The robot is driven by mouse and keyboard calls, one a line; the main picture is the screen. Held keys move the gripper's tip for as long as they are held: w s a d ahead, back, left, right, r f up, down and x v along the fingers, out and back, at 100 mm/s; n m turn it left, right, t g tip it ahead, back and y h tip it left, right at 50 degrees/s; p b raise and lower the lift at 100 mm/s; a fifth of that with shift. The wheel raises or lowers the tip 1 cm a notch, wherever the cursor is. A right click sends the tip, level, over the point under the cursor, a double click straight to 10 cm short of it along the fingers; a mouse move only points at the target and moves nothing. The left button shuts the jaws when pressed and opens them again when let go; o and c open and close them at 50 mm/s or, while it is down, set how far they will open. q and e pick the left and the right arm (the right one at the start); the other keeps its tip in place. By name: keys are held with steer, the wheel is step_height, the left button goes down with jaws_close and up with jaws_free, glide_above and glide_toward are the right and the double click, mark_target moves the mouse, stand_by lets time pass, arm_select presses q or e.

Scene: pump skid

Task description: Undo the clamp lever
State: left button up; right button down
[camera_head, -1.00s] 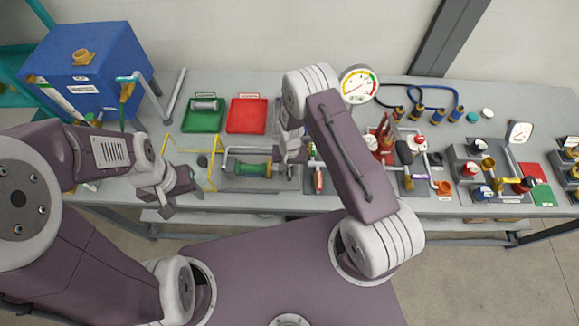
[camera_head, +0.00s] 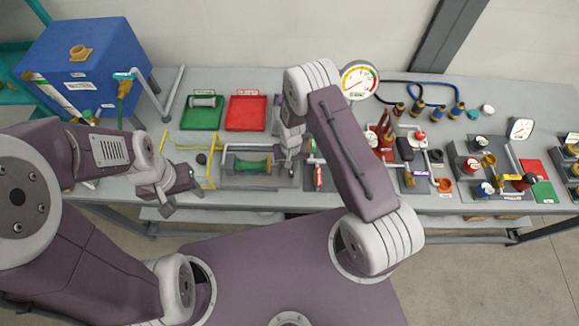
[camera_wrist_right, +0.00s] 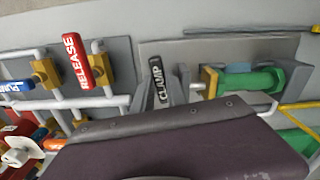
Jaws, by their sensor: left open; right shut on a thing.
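The clamp lever (camera_wrist_right: 158,82) is a black handle lettered CLAMP in the right wrist view. It stands beside the fixture with the green cylinder (camera_wrist_right: 250,82). My right gripper (camera_head: 290,158) is at the right end of that fixture, with its jaws shut on the lever. Its dark housing fills the bottom of the wrist view and hides the lever's base. In the head view my forearm and gripper mostly cover the lever. My left gripper (camera_head: 188,184) is open and empty, over the bench's front edge, left of the fixture.
A red RELEASE lever (camera_wrist_right: 75,61) and a blue PUMP lever (camera_wrist_right: 17,86) are left of the clamp in the wrist view. A yellow frame (camera_head: 211,170) stands close to my left gripper. Green (camera_head: 203,122) and red (camera_head: 246,113) trays lie behind. A gauge (camera_head: 360,79) stands beyond my right arm.

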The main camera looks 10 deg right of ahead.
steer(key=n+b, duration=0.1)
steer(key=n, duration=0.1)
steer(key=d+n+b, duration=0.1)
steer(key=n, duration=0.1)
steer(key=shift+w+f, duration=0.1)
steer(key=n, duration=0.1)
steer(key=n+b, duration=0.1)
steer(key=n, duration=0.1)
steer(key=d+n+b, duration=0.1)
steer(key=n, duration=0.1)
steer(key=shift+w, duration=0.25)
steer(key=n, duration=0.1)
steer(key=n+b, duration=0.1)
steer(key=n, duration=0.1)
steer(key=shift+w+d+n+b, duration=0.3)
steer(key=shift+d+b, duration=0.05)
steer(key=shift+w+d+n+b, duration=0.1)
steer(key=shift+w+n+b, duration=0.15)
steer(key=shift+n, duration=0.6)
steer(key=shift+w+d+n+b, duration=0.15)
steer(key=shift+n+b, duration=0.15)
steer(key=shift+n, duration=0.55)
steer(key=shift+a+r, duration=0.1)
steer(key=shift+r, duration=0.1)
steer(key=c, duration=1.6)
jaws_free()
